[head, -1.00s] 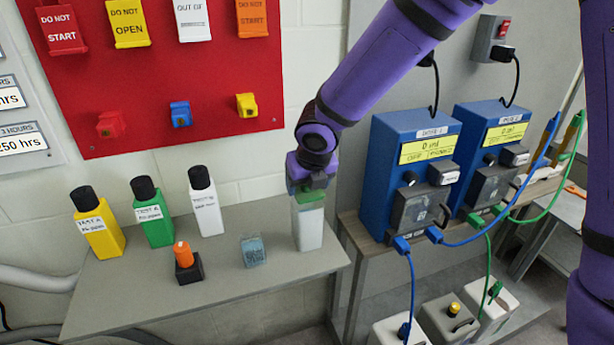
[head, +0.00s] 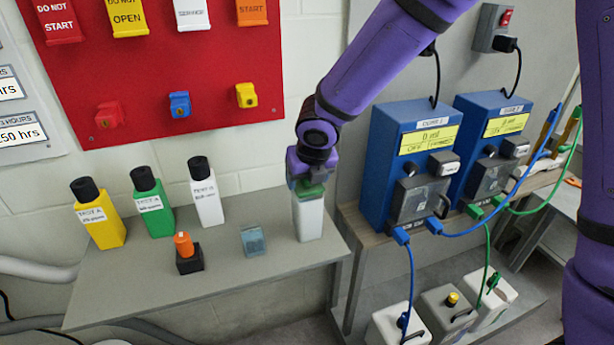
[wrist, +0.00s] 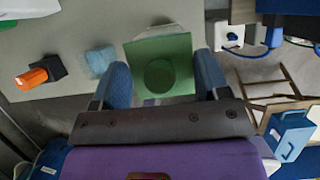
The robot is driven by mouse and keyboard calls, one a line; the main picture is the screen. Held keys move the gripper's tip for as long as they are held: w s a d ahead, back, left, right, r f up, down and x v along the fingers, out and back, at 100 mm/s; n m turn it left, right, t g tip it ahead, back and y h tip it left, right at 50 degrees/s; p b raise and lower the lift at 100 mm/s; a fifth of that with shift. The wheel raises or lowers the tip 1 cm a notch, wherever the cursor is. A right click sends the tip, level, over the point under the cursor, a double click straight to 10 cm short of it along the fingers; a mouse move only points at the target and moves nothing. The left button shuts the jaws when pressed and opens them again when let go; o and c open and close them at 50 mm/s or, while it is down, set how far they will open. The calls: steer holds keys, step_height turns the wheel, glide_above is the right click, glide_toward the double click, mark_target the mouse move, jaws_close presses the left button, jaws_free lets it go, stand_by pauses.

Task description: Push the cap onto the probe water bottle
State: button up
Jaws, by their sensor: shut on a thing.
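The probe water bottle (head: 308,222) is a white, square-sided bottle standing upright at the right end of the grey shelf. The green cap (head: 311,190) is square with a round knob on top, and it is at the bottle's mouth. My gripper (head: 312,180) is above the bottle, shut on the green cap. In the wrist view the cap (wrist: 160,70) lies between the two blue fingers (wrist: 164,82), with a pale bottle edge showing behind it. Whether the cap is fully seated cannot be told, because my gripper and the cap hide the rim.
On the grey shelf (head: 120,292) stand yellow (head: 100,225), green (head: 153,208) and white (head: 208,200) test bottles, an orange-topped probe in a black block (head: 187,255) and a small blue-grey block (head: 254,241). Blue meter boxes (head: 410,160) stand close on the right.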

steer(key=shift+f, duration=0.9)
steer(key=o, duration=1)
steer(key=shift+r, duration=0.15)
steer(key=shift+r, duration=2.9)
